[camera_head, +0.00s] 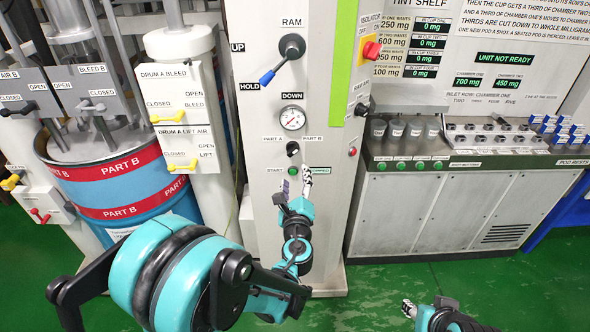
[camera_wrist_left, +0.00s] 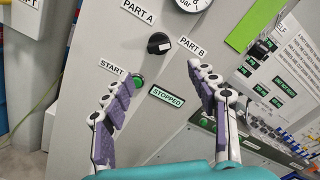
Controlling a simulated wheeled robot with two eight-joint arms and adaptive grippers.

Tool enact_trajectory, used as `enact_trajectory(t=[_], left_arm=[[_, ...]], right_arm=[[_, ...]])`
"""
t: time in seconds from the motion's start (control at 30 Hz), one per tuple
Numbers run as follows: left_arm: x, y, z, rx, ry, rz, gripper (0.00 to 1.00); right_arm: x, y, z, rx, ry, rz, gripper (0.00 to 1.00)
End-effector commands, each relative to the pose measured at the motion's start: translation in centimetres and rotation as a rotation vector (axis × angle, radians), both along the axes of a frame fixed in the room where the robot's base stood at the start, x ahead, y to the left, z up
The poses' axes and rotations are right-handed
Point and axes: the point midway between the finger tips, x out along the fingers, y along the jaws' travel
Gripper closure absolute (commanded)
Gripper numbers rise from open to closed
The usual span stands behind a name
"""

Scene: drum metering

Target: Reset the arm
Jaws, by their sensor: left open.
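My left gripper (camera_head: 296,182) reaches up to the front of the grey control panel (camera_head: 262,110), just below the START button (camera_head: 292,170). In the left wrist view my left gripper (camera_wrist_left: 160,74) has its two purple-padded fingers spread with nothing between them. The green START button (camera_wrist_left: 138,81) is close to the left fingertip; I cannot tell whether they touch. The black PART A / PART B knob (camera_wrist_left: 159,43) shows beyond the fingertips, and the STOPPED label (camera_wrist_left: 167,96) shows between the fingers. Part of my right gripper (camera_head: 410,308) shows at the lower right, away from the panel.
The RAM lever (camera_head: 290,46) and pressure gauge (camera_head: 291,118) are above on the panel. A red-and-blue PART B drum (camera_head: 118,188) stands left beside a white column with yellow valve handles. A bench (camera_head: 450,165) with cups stands right. Green floor (camera_head: 375,290) is open in front.

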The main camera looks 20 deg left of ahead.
Motion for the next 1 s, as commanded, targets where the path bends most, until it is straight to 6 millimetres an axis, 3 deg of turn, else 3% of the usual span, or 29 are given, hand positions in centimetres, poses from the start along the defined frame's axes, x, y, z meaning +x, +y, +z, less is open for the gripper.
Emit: enact_trajectory(t=[0.13, 0.67, 0.77, 0.87, 1.0], left_arm=[[-0.9, -0.3, 0.0, 0.0, 0.0, -0.001, 0.41], [-1.1, 0.2, 0.1, -0.037, 0.002, 0.012, 0.41], [-2.1, 1.7, 0.4, -0.173, 0.01, 0.055, 0.41], [-4.0, 4.1, 0.5, -0.421, 0.02, 0.137, 0.41], [-8.4, 6.6, -0.6, -0.847, 0.037, 0.296, 0.41]], right_arm=[[0.0, 0.0, 0.0, 0.0, 0.0, 0.0, 0.6], [0.0, 0.0, 0.0, 0.0, 0.0, 0.0, 0.6], [0.0, 0.0, 0.0, 0.0, 0.0, 0.0, 0.6], [0.0, 0.0, 0.0, 0.0, 0.0, 0.0, 0.6], [0.0, 0.0, 0.0, 0.0, 0.0, 0.0, 0.6]])
